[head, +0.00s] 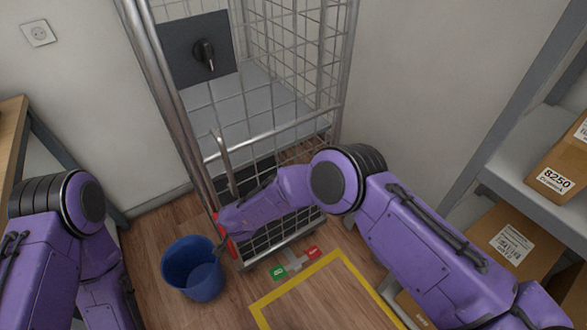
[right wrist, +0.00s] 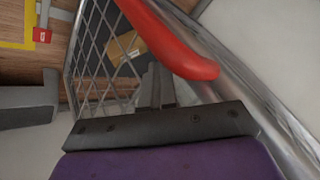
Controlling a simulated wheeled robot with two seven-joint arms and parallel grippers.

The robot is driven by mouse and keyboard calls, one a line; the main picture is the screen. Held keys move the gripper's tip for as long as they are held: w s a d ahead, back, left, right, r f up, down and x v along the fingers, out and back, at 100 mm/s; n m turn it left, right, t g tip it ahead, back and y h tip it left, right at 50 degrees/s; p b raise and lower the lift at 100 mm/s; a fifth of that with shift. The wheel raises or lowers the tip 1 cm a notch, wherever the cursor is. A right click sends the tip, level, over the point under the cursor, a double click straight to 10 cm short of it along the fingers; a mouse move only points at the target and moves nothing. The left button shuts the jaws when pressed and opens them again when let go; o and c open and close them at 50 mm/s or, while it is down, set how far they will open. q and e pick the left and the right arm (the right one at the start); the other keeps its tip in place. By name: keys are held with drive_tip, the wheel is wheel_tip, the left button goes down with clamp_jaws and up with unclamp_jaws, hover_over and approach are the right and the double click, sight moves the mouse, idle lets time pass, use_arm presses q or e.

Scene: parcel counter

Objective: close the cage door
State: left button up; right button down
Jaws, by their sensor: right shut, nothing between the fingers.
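The wire cage (head: 268,135) stands against the wall in the head view, with grey tubes, mesh sides and a grey shelf inside. I cannot tell clearly how far the door stands open. A red handle (right wrist: 178,42) is on the cage's tube, partly hidden by my right arm in the head view. My right gripper (right wrist: 158,88) is shut and empty, its fingertips close to the red handle and the mesh (right wrist: 105,60); contact is unclear. My left arm is at the left edge; its gripper is not visible.
A blue bucket (head: 194,268) stands on the floor left of the cage. A pedal with green (head: 279,272) and red ends is at the cage's front foot, beside a yellow-framed floor area (head: 337,262). Shelves with boxes (head: 512,238) are on the right. A wooden table (head: 12,108) is at left.

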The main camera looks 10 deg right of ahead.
drive_tip(key=shift+w+a+r, duration=0.2)
drive_tip(key=shift+w+r, duration=0.45)
use_arm(q)
drive_tip(key=shift+w+a+r+p, duration=0.1)
drive_tip(key=shift+w+a+p, duration=0.1)
drive_tip(key=shift+w+p, duration=0.15)
use_arm(e)
drive_tip(key=s+f+v, duration=0.1)
drive_tip(key=v, duration=0.9)
drive_tip(key=shift+s+d, duration=0.2)
drive_tip(key=shift+s, duration=0.05)
use_arm(q)
drive_tip(key=shift+s, duration=0.1)
use_arm(e)
drive_tip(key=shift+r, duration=0.1)
drive_tip(key=s+d+f+m+h, duration=0.1)
drive_tip(key=s+d+f, duration=0.2)
drive_tip(key=d, duration=0.4)
drive_tip(key=s+d+f+h, duration=0.2)
drive_tip(key=s+d+f, duration=0.1)
drive_tip(key=d, duration=0.5)
drive_tip(key=s+d+f+m+h, duration=0.1)
drive_tip(key=s+d+f, duration=0.2)
drive_tip(key=d, duration=0.4)
drive_tip(key=s+d+f+g+h, duration=0.2)
drive_tip(key=s+d+f+g, duration=0.1)
drive_tip(key=s+d, duration=1.1)
drive_tip(key=s, duration=0.4)
drive_tip(key=shift+s+d+g, duration=0.25)
drive_tip(key=shift+g, duration=0.05)
